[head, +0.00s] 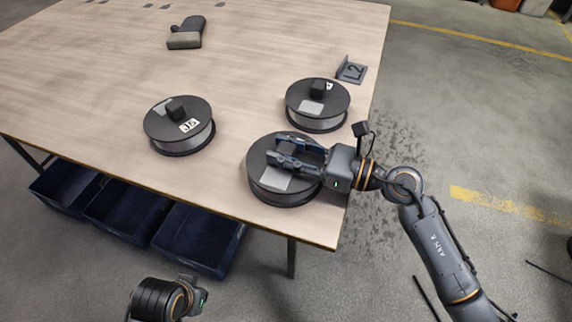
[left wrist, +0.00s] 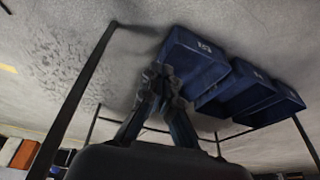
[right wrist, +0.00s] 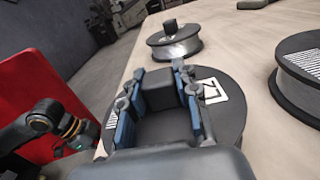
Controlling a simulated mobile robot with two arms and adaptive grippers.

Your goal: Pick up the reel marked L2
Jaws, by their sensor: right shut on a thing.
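A dark reel (head: 257,172) sits at the table's near right corner. My right gripper (head: 280,150) is shut on the square knob (right wrist: 158,90) at its centre. In the right wrist view the reel carries a white label (right wrist: 210,91) beside the knob; its slanted marks are hard to read. The reel appears to rest on the table. A third reel (head: 180,126) with a white label lies to the left. My left gripper (left wrist: 160,78) is shut and empty, below the table's front edge.
The wooden table (head: 250,60) is clear in the middle. A grey angled part (head: 186,38) lies at the back left. Blue bins (head: 197,238) stand under the table's front. A red panel (right wrist: 40,90) shows in the right wrist view. Open floor lies to the right.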

